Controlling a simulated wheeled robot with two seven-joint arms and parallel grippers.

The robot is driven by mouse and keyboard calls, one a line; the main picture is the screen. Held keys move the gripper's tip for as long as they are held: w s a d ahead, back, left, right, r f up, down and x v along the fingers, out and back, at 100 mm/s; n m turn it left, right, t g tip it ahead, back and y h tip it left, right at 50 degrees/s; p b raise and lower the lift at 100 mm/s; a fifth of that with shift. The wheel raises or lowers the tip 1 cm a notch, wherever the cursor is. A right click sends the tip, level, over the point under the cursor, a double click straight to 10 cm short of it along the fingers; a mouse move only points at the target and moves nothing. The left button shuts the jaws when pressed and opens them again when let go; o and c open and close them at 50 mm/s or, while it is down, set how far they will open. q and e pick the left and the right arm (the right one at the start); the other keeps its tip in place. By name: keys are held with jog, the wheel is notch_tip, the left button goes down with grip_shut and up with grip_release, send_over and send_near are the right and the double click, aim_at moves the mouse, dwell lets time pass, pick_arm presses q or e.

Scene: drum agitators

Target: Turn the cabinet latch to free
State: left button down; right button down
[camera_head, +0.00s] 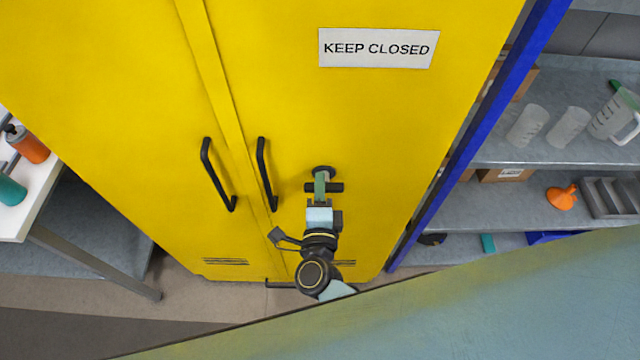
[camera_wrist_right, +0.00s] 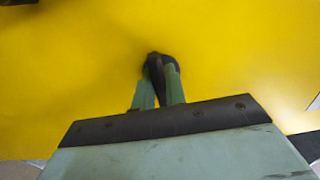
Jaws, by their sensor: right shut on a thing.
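The yellow cabinet (camera_head: 300,110) stands in front of me with both doors closed. Its black latch (camera_head: 338,187) sits on the right door, right of the door handles; its crossbar looks about horizontal in the head view. My right gripper (camera_head: 321,180) is at the latch, its green fingers shut on it. In the right wrist view the fingers (camera_wrist_right: 158,85) close around the dark latch (camera_wrist_right: 155,62), which they partly hide. My left gripper is not in view.
Two black door handles (camera_head: 219,175) (camera_head: 266,174) stick out left of the latch. A blue-framed shelf (camera_head: 480,125) with beakers and an orange funnel (camera_head: 562,197) stands at right. A white table (camera_head: 38,195) with bottles stands at left.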

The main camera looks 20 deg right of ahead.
dwell(0.3)
jog(key=c, duration=1.4)
grip_release()
jog(key=shift+c, duration=0.2)
